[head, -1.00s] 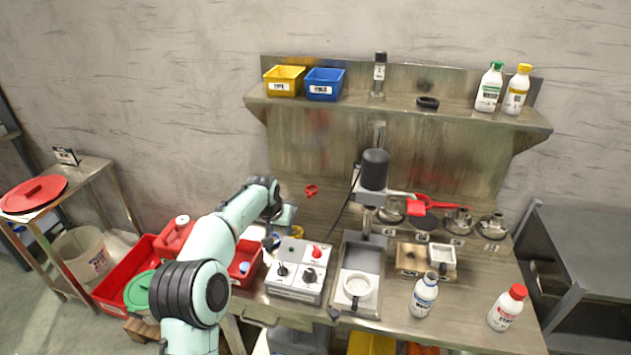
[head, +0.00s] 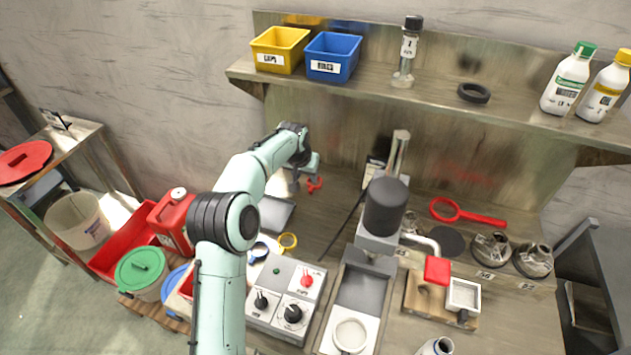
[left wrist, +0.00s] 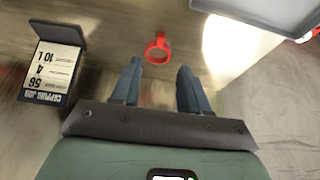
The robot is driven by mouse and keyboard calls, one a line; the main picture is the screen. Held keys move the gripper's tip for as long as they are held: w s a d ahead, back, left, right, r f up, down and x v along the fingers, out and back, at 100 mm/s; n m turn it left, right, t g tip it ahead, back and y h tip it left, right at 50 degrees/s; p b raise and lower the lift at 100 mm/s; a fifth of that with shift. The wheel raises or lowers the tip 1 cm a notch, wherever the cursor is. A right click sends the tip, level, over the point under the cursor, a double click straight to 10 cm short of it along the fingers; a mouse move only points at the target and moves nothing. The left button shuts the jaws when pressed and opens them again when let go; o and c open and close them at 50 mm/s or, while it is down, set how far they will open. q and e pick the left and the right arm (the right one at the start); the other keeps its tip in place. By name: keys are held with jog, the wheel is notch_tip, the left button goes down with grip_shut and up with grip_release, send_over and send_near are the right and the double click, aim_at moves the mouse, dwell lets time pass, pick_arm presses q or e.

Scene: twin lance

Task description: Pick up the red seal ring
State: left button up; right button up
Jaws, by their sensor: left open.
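The red seal ring (head: 315,183) lies on the workbench near the back panel, left of the capping press. In the left wrist view the ring (left wrist: 157,50) shows whole, with a small tab on its upper side. It lies just beyond the fingertips, roughly centred between them. My left gripper (left wrist: 158,80) is open and empty, its two dark blue fingers apart and pointing toward the ring. In the head view the left gripper (head: 308,166) is close to the ring, its fingers partly hidden. My right gripper is in neither view.
A job card on a dark stand (left wrist: 52,68) stands left of the fingers in the wrist view. A grey tray (head: 276,213) lies near the ring. A shelf (head: 360,82) overhangs the bench's back.

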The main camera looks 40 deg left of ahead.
pick_arm(q)
send_near(310, 190)
jog(key=x, duration=0.2)
jog(key=shift+w+d+f, duration=0.1)
jog(key=shift+w+f, duration=0.05)
jog(key=shift+f, duration=0.1)
jog(key=shift+p+x, duration=0.75)
jog(key=shift+x, duration=2.05)
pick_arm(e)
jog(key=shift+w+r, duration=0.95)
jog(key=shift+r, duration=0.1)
pick_arm(q)
jog(key=shift+c, duration=0.3)
grip_shut()
